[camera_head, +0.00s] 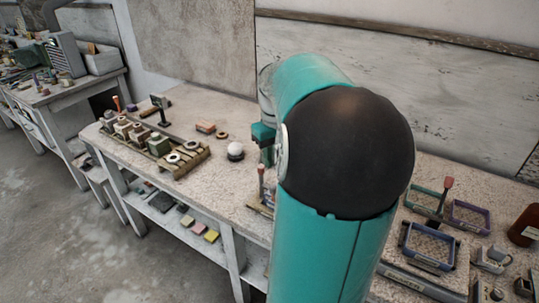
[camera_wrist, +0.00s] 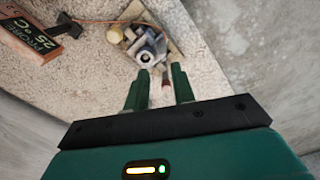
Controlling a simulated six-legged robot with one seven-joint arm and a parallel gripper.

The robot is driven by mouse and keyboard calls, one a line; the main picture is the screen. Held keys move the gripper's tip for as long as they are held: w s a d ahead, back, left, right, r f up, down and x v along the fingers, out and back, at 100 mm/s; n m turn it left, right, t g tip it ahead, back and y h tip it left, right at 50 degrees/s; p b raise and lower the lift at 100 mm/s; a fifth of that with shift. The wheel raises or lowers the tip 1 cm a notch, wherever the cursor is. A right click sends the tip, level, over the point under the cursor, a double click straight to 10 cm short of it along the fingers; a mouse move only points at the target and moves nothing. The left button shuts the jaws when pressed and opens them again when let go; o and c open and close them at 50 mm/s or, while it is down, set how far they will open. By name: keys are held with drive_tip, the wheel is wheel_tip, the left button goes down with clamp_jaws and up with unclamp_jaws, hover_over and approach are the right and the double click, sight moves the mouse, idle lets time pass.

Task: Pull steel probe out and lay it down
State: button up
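My gripper (camera_wrist: 160,72) points down over the bench in the wrist view. Its two green fingers are apart, with gaps on both sides of a small reddish-brown and pale tip (camera_wrist: 166,85) between them. That tip may be the probe's end, but I cannot tell for sure. A grey metal block with a round dark hole (camera_wrist: 146,56) lies just beyond the fingertips. In the head view, a thin upright rod with a reddish top (camera_head: 261,172) stands just below my gripper (camera_head: 267,158), partly hidden by my arm. No steel shaft shows clearly.
A dark sign reading 25 °C (camera_wrist: 33,41) and a yellow knob (camera_wrist: 115,33) with an orange cable lie near the block.

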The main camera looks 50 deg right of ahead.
drive_tip(key=f, duration=1.3)
drive_tip(key=shift+w+f, duration=0.25)
drive_tip(key=shift+f, duration=0.05)
drive_tip(key=shift+c, duration=0.3)
clamp_jaws()
drive_tip(key=shift+r, duration=0.15)
drive_tip(key=shift+r, duration=2.75)
